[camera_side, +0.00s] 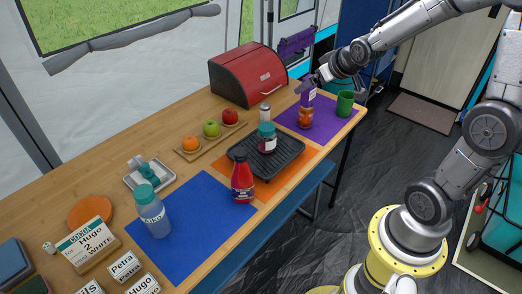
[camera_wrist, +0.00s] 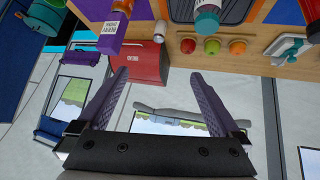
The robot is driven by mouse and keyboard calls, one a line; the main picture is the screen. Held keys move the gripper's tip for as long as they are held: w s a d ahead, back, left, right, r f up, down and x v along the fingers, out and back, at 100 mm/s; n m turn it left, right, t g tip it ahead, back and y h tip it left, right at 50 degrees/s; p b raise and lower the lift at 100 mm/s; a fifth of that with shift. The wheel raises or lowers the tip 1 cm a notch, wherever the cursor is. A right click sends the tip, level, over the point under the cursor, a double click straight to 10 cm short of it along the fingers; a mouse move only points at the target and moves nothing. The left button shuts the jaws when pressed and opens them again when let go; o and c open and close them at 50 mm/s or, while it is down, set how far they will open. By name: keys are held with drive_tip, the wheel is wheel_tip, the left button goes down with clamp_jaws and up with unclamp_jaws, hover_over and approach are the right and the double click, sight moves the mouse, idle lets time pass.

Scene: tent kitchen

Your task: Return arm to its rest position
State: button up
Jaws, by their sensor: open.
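From the side view I cannot tell the exact gap between gripper and package.
A green cup (camera_side: 345,104) stands beside the package on the purple mat (camera_side: 328,124). A red bread box (camera_side: 248,75) is to the left. A black tray (camera_side: 285,157), a red bottle (camera_side: 242,180) and fruit (camera_side: 211,128) lie further along.

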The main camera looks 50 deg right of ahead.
drive_tip(key=s+a+r+n+g+y, duration=0.1)
drive_tip(key=s+a+r, duration=0.1)
drive_tip(key=s+a, duration=0.6)
drive_tip(key=s+a+r+n+g+y, duration=0.1)
drive_tip(key=s+a+r+y, duration=0.1)
drive_tip(key=s+a, duration=0.6)
drive_tip(key=s, duration=0.5)
drive_tip(key=shift+s+r+n+g+y, duration=0.25)
drive_tip(key=shift+r+n+g+y, duration=0.05)
drive_tip(key=shift+r, duration=0.1)
